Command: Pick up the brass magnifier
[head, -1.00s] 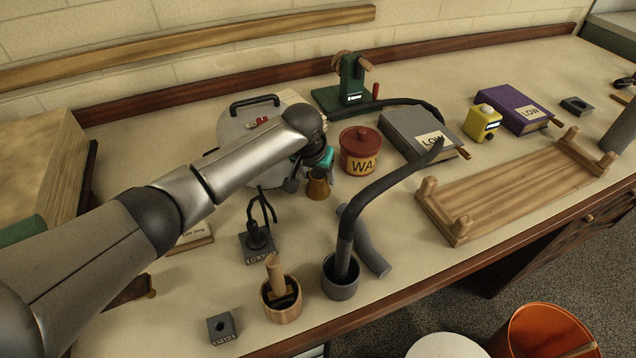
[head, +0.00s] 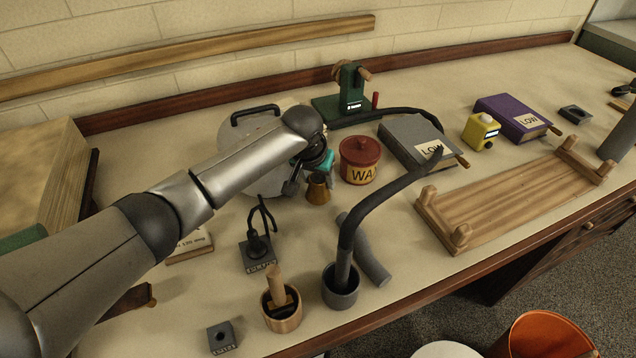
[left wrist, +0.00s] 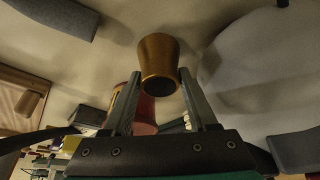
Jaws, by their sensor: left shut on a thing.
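The brass magnifier (head: 318,190) is a small, tapered brass piece near the middle of the bench in the head view, left of the red-lidded pot. It also shows in the left wrist view (left wrist: 158,55), with a dark round end facing the camera. My left gripper (head: 321,173) reaches it from above and is shut on it. In the left wrist view the two fingers (left wrist: 159,82) lie on either side of its dark end. The fingertips are small and partly hidden in the head view. I cannot tell whether it touches the bench. My right gripper is not in view.
The red-lidded pot (head: 359,149) stands close to the right. A round pale lidded thing (head: 262,180) lies behind my arm. A grey cup with a dark curved arm (head: 341,296), a black stand (head: 258,256) and a wooden cup (head: 282,319) are nearer the front edge.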

